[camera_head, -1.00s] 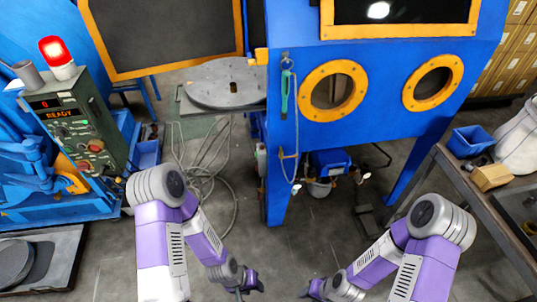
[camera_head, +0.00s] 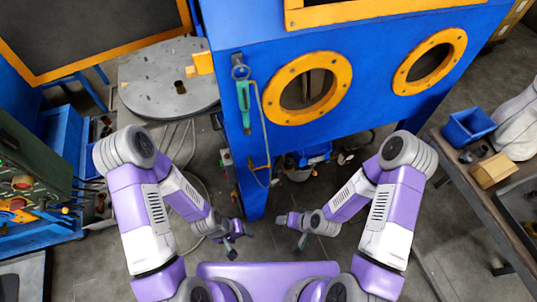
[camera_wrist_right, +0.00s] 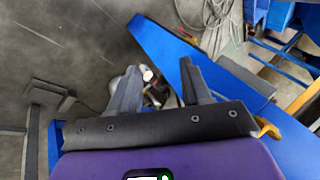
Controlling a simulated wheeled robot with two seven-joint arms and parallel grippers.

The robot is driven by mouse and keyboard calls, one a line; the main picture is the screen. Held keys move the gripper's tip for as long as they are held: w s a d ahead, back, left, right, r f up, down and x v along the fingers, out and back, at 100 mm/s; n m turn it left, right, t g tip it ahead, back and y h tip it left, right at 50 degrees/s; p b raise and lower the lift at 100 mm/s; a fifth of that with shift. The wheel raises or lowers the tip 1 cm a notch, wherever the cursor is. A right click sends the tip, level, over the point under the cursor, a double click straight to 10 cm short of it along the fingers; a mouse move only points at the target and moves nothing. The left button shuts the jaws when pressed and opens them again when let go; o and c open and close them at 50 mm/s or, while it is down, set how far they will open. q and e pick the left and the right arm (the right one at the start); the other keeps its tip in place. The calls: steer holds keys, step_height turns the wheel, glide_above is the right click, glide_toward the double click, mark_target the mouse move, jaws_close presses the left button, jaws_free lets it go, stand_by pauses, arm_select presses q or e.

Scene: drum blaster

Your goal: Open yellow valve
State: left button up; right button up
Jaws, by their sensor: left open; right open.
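A small yellow-orange handle (camera_head: 262,167), which may be the yellow valve, sits on the left front leg of the blue cabinet (camera_head: 228,30), where a thin hose hangs down. A yellow-orange part (camera_wrist_right: 268,128) also shows at the right of the right wrist view; I cannot tell if it is the same piece. My left gripper (camera_head: 237,239) is open and empty, low in front of the cabinet leg. My right gripper (camera_head: 291,230) is open and empty, to the right of that leg. Its two fingers (camera_wrist_right: 160,70) are spread in the right wrist view. Neither gripper touches the handle.
The cabinet has two orange-ringed arm ports (camera_head: 307,88). A round grey turntable (camera_head: 165,75) stands at the left, with hoses on the floor below. A green control box (camera_head: 30,165) is at far left. A workbench (camera_head: 470,185) with a blue bin (camera_head: 468,126) stands at right.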

steer(key=w+a+r+t+y+b, duration=0.1)
steer(key=w+a+r+t+y, duration=0.15)
steer(key=w+t, duration=0.3)
steer(key=m+t+b, duration=0.1)
steer(key=m+t, duration=0.2)
steer(key=t, duration=0.4)
glide_toward(268, 165)
steer(key=w+f, duration=0.1)
steer(key=w, duration=0.2)
steer(key=shift+y, duration=0.45)
steer(key=x, duration=0.4)
steer(key=b+x, duration=0.1)
steer(key=x, duration=0.2)
steer(key=shift+w+a, duration=0.15)
steer(key=shift+a, duration=0.3)
steer(key=shift+f, duration=0.1)
jaws_close()
